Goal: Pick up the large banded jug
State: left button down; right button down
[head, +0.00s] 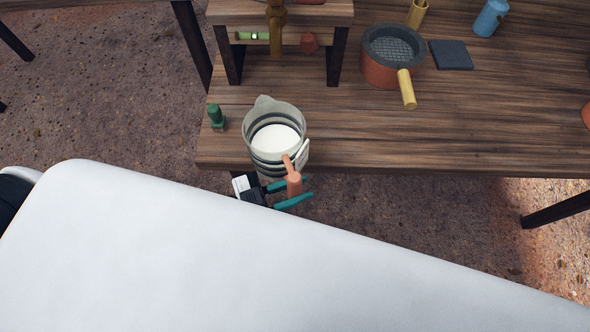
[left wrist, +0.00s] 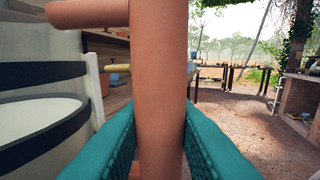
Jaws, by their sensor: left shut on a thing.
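The large banded jug (head: 262,160) is pale grey with dark bands and has white contents inside. It appears upright at the table's front left edge, with its spout toward the back. Its orange handle (head: 293,184) faces me. My left gripper (head: 291,193) has its teal fingers on both sides of the handle and is shut on it. In the left wrist view the handle (left wrist: 160,90) stands between the fingers (left wrist: 160,145), and the jug's banded wall (left wrist: 40,75) is at the left. I cannot tell whether the jug's base touches the table. My right gripper is not in view.
The wooden table (head: 480,130) is clear to the jug's right. A small green object (head: 216,117) stands close at the jug's left. A low wooden shelf (head: 300,12) is behind. An orange pan (head: 380,72) with a yellow handle and a dark square (head: 451,55) lie farther right.

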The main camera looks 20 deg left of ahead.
pick_arm(q)
jog(key=shift+s+d+r+b, duration=0.15)
jog(key=shift+s+d, duration=0.25)
jog(key=shift+s, duration=0.85)
jog(key=shift+s+d+f+b, duration=0.1)
jog(key=shift+s+d+b, duration=0.2)
jog(key=shift+s, duration=0.95)
jog(key=c, duration=1.8)
grip_release()
grip_shut()
jog(key=shift+r, duration=0.1)
